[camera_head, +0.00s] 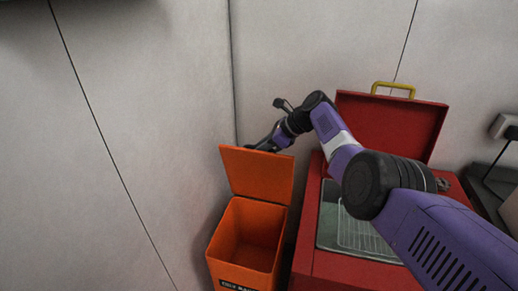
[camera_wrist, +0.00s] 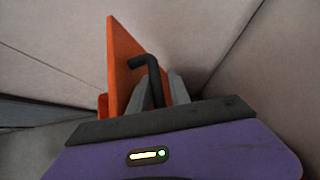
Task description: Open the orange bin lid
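The orange bin (camera_head: 222,238) stands against the wall, and its inside is in view from above. Its orange lid (camera_head: 256,172) stands raised, roughly upright, at the back of the opening. In the wrist view the lid (camera_wrist: 122,60) shows nearly edge-on, with a black bent handle (camera_wrist: 151,70) on its face. My gripper (camera_head: 254,146) is at the lid's top edge, on its far side. In the wrist view the grey fingers of my gripper (camera_wrist: 160,88) lie close on both sides of the handle and look shut on it. The fingertips' contact is partly hidden.
A red box (camera_head: 330,272) with its red lid (camera_head: 392,125) open stands right of the bin, with a wire rack inside. A yellow handle (camera_head: 393,90) tops that lid. Pale wall panels close in behind and left. A dark surface (camera_head: 492,182) lies at far right.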

